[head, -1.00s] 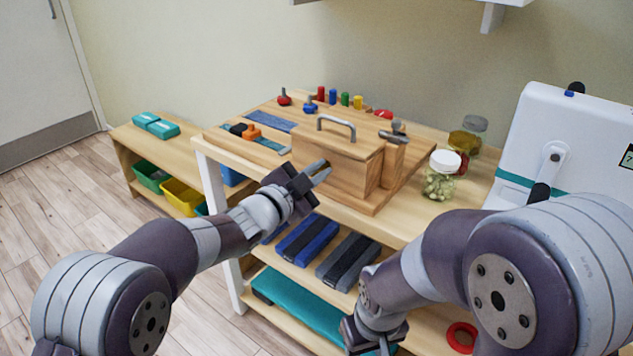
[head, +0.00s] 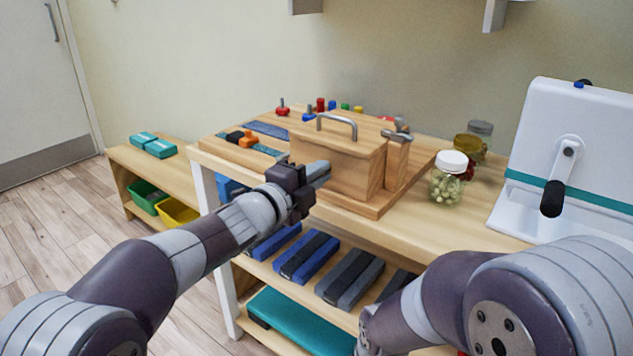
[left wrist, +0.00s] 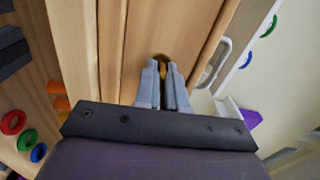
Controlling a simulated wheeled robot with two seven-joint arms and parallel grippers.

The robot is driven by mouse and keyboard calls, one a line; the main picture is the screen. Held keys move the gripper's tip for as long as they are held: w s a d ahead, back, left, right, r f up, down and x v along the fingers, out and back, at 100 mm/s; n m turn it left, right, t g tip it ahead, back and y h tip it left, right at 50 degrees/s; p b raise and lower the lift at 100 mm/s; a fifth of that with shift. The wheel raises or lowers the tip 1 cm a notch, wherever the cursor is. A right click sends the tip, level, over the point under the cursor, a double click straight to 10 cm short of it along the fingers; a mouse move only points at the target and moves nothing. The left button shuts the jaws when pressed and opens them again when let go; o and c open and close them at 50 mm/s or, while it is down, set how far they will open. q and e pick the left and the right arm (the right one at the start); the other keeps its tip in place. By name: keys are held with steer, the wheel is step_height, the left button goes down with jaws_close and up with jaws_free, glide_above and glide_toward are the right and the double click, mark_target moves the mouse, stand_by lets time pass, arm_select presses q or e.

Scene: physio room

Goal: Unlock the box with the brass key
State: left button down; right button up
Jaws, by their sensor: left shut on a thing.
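The wooden box (head: 338,168) stands on a wooden board on the table, with a grey handle (head: 337,120) on its closed lid. My left gripper (head: 322,172) is at the box's front face. In the left wrist view, the gripper (left wrist: 164,72) is shut on the brass key, of which only a small brass-coloured bit (left wrist: 162,58) shows between and beyond the fingertips, against the wooden front. The fingers hide the rest, and I cannot tell whether the key is in the lock. My right arm shows at lower right; its gripper is out of view.
A jar with a white lid (head: 449,178) and a white device (head: 565,165) stand right of the box. Coloured pegs (head: 321,104) and an orange piece (head: 249,139) lie behind and left. Dark blocks (head: 349,277) fill the shelf below.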

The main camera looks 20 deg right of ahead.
arm_select(q)
steer(key=shift+m, duration=0.4)
steer(key=c, duration=1.3)
jaws_free()
steer(key=p+v, duration=0.1)
steer(key=v, duration=1.1)
steer(key=shift+s+a+p, duration=0.25)
steer(key=shift+p, duration=0.1)
